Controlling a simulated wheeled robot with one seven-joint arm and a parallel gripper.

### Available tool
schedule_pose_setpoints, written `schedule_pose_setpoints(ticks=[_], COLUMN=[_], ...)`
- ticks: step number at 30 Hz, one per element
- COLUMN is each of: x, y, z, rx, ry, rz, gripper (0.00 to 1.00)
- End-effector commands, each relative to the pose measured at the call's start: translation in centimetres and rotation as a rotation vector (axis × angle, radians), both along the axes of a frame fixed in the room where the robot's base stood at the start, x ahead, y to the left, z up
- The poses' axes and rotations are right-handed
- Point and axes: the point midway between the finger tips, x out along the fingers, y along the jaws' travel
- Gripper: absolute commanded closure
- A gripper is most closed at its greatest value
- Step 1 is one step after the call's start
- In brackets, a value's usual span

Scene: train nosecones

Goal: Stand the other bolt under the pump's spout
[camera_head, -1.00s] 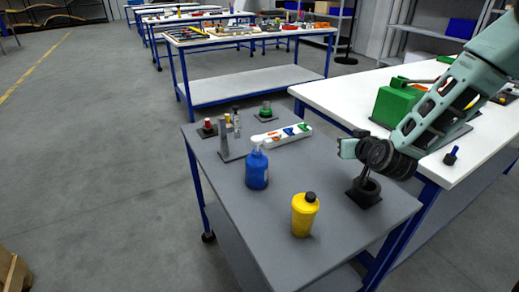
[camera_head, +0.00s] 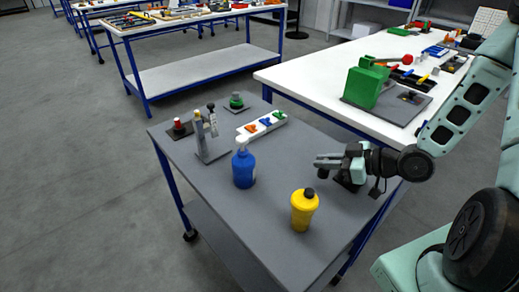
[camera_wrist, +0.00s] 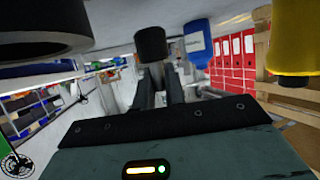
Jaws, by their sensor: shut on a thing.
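The pump is a blue bottle (camera_head: 243,170) with a white pump top (camera_head: 241,143), standing upright on the grey table. It also shows upside down in the wrist view (camera_wrist: 198,45). My gripper (camera_head: 325,163) is to its right, above the grey table and apart from the bottle. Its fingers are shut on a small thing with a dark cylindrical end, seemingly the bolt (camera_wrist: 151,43). I cannot make out a bolt under the spout.
A grey stand (camera_head: 207,142) and a white tray with coloured pieces (camera_head: 262,126) are farther back.

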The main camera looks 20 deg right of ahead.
Motion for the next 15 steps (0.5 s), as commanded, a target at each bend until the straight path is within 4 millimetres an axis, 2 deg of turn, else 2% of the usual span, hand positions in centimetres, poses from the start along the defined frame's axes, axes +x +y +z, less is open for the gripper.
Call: schedule_pose_setpoints(ticks=[3, 6, 15], x=[-1.1, -0.8, 4.3], y=[0.2, 1.0, 6.2], z=[0.1, 0.1, 0.3], rx=[0.007, 0.008, 0.009], ry=[-0.002, -0.005, -0.007], rz=[0.033, 0.049, 0.053], gripper=[1.0, 1.0, 1.0])
